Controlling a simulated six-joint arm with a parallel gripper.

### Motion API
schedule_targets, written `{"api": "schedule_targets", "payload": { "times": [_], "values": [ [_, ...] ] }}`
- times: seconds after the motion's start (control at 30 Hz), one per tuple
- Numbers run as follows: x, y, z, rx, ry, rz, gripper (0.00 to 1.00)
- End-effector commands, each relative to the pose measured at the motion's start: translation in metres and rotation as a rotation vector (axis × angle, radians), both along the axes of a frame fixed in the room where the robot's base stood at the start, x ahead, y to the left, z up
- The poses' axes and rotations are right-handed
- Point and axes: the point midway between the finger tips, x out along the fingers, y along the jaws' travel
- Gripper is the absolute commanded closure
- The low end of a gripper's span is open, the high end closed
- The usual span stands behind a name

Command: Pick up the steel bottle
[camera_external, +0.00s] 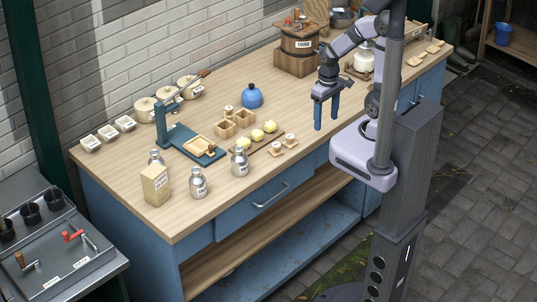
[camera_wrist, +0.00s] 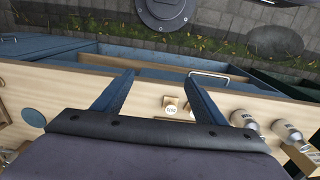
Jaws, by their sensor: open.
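Several steel bottles with labels stand upright near the front left of the bench in the external view. One bottle (camera_external: 198,183) is beside a tan carton, another bottle (camera_external: 239,163) is to its right, and a third bottle (camera_external: 156,157) is partly hidden behind the carton. In the wrist view, two bottles show at right, a nearer bottle (camera_wrist: 243,118) and a farther bottle (camera_wrist: 287,131).
The tan carton (camera_external: 155,185) stands close to the bottles. A teal press (camera_external: 190,140), small wooden boxes (camera_external: 226,129), a board with yellow lumps (camera_external: 257,136) and a blue domed item (camera_external: 252,96) stand behind. A wooden churn (camera_external: 299,42) is at the back. The front left bench corner is clear.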

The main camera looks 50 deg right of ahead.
Motion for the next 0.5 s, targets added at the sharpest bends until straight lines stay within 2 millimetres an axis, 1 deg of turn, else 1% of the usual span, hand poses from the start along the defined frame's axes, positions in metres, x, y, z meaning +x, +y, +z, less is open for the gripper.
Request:
{"api": "schedule_targets", "payload": {
  "times": [0.03,0.13,0.4,0.47,0.5],
  "values": [
    [0.0,0.0,0.022,0.0,0.0,0.0,0.35],
    [0.0,0.0,0.042,0.0,0.0,0.0,0.35],
    [0.0,0.0,0.083,0.0,0.0,0.001,0.35],
    [0.0,0.0,0.091,0.0,0.0,0.001,0.35],
    [0.005,0.006,0.072,0.006,-0.024,0.015,0.35]
  ]
}}
